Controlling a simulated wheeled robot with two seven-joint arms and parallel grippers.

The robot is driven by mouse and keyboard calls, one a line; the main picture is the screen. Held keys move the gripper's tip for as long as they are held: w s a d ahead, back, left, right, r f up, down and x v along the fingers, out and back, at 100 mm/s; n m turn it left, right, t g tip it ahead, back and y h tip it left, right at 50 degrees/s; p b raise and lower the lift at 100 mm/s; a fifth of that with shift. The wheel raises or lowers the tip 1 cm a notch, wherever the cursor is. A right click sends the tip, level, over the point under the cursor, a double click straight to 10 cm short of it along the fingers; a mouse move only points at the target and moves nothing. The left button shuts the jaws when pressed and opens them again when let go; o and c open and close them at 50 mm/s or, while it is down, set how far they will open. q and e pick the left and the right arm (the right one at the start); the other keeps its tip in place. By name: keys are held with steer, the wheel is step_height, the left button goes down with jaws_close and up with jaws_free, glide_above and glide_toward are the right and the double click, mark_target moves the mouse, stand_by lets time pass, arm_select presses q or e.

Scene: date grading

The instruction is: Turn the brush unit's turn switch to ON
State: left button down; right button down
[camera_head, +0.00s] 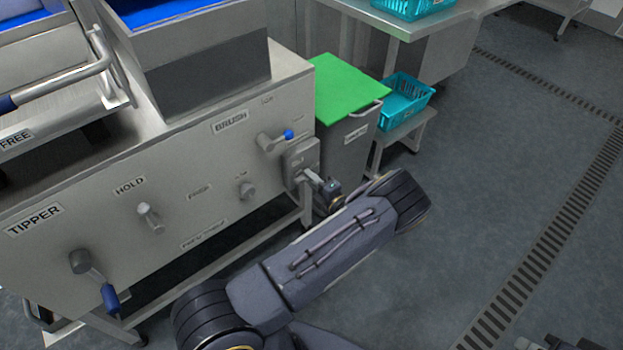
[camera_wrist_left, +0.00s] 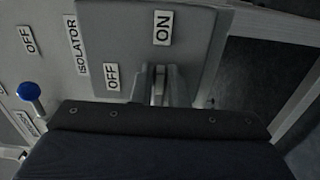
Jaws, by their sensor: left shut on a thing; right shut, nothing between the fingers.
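The brush unit's switch box (camera_head: 301,158) is a grey box at the right end of the steel machine front. In the left wrist view its plate (camera_wrist_left: 200,50) carries an ON label (camera_wrist_left: 163,27) at the top and an OFF label (camera_wrist_left: 112,76) at the left. My left gripper (camera_head: 316,178) is at this box, shut on the turn switch (camera_wrist_left: 158,85), whose narrow visible part lies below ON and right of OFF. The fingers hide most of the switch, so its exact pointing is hard to tell. My right gripper (camera_head: 552,343) shows only partly at the bottom right edge, away from the machine, shut and empty.
A blue-knobbed lever (camera_head: 288,134) sits just left of the box, under the BRUSH label (camera_head: 230,122). A green-topped bin (camera_head: 345,86) stands behind it. A teal crate (camera_head: 405,101) rests on a low stand. The floor at right is clear.

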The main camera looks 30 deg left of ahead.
arm_select(q)
steer(key=c, duration=1.4)
jaws_free()
steer(key=shift+c, duration=0.2)
steer(key=p+v, duration=0.1)
steer(key=v, duration=0.7)
steer(key=shift+a, duration=0.1)
